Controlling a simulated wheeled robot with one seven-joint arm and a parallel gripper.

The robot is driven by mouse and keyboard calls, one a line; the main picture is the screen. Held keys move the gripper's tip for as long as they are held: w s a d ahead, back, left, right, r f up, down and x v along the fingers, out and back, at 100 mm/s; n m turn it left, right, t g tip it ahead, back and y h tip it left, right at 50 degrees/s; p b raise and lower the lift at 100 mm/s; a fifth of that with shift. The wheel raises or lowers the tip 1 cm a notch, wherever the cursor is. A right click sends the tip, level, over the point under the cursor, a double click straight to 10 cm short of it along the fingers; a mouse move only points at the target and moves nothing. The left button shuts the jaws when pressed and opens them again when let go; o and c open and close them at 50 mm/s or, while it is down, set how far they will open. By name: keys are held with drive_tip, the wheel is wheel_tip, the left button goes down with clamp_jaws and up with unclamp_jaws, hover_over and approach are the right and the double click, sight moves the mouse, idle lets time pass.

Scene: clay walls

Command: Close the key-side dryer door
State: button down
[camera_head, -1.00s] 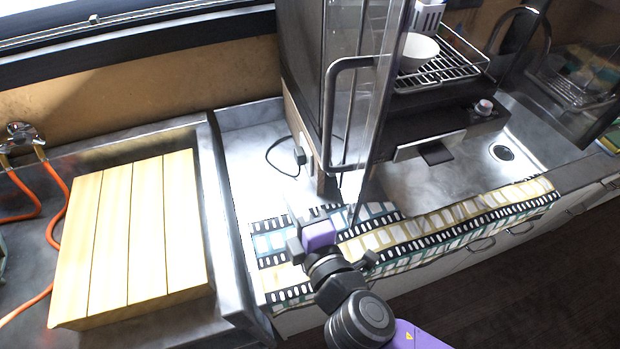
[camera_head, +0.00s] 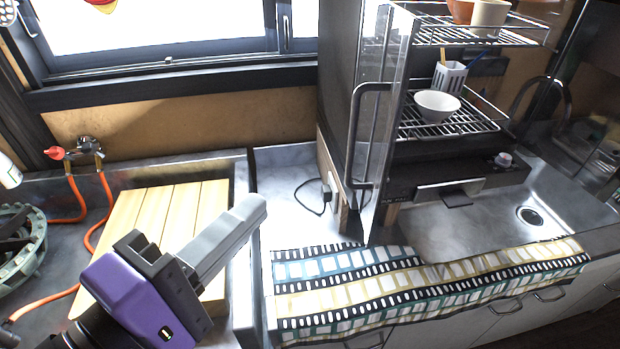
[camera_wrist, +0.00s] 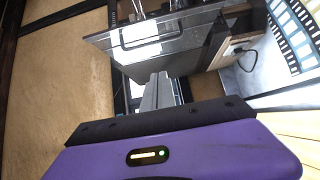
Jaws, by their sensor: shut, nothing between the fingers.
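The dish dryer (camera_head: 338,80) is a dark cabinet on the counter with its front open to the racks. Its left glass door (camera_head: 372,140) stands swung out toward me, seen nearly edge-on, with a dark bar handle (camera_head: 351,135) on it. The glass door also shows at the top of the wrist view (camera_wrist: 165,45). My purple gripper with grey fingers (camera_head: 250,212) is shut and empty, raised over the wooden board, left of the door and apart from it. In the wrist view the fingers (camera_wrist: 158,90) point toward the dryer. I see no key.
A slatted wooden board (camera_head: 150,215) covers the left sink, beside orange hoses (camera_head: 108,205). A film-strip patterned cloth (camera_head: 400,282) lies along the counter front. A white bowl (camera_head: 437,105) sits on the dryer's rack. A dark see-through panel (camera_head: 590,130) stands at the right.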

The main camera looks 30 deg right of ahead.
sight(355, 121)
drive_tip(key=s+d+p+x, duration=0.1)
drive_tip(key=s+p+x, duration=0.1)
drive_tip(key=x, duration=1)
drive_tip(key=shift+d+p, duration=0.45)
drive_tip(key=shift+p, duration=0.25)
